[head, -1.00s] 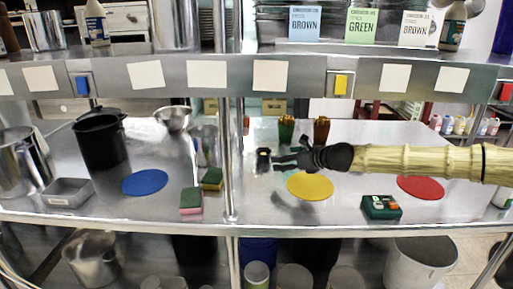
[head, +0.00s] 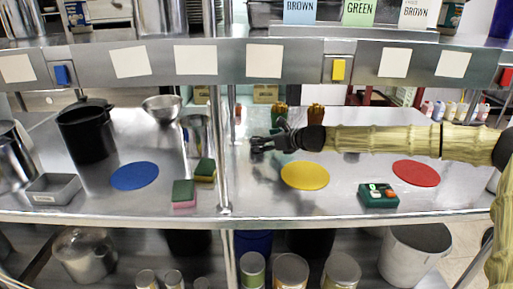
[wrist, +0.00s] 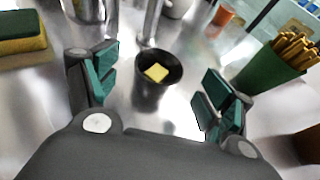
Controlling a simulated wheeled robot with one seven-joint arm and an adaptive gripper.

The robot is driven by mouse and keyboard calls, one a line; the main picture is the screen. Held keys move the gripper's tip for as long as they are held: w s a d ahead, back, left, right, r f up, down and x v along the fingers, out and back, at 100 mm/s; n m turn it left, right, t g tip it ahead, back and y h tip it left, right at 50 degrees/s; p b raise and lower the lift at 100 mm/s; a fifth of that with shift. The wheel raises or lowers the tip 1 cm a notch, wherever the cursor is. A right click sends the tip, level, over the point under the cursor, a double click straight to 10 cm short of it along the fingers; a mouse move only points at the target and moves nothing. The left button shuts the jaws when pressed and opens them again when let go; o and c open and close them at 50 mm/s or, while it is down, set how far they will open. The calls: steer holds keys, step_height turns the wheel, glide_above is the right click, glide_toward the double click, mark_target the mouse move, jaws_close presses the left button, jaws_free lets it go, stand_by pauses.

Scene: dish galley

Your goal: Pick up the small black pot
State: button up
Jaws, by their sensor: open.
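The small black pot (wrist: 150,97) stands upright on the steel counter in the wrist view, with a yellow block (wrist: 156,73) inside. My gripper (wrist: 160,92) is open and empty. Its teal-padded fingers are spread to the left and right of the pot in the picture, with visible gaps; I cannot tell whether the pot is fully between them. In the head view my gripper (head: 264,144) reaches left above the counter and mostly hides the small pot. A much larger black pot (head: 88,135) stands at the far left of the counter.
A green cup of brown sticks (wrist: 258,92) stands close on the right in the wrist view. A sponge (wrist: 20,32) is at upper left. A metal post (head: 219,150) rises just left of my gripper. The yellow disc (head: 305,176) lies flat below my arm.

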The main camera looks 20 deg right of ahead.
steer(key=shift+w+a+f, duration=0.25)
steer(key=shift+w+f, duration=0.2)
steer(key=shift+x, duration=1.85)
steer(key=c, duration=1.2)
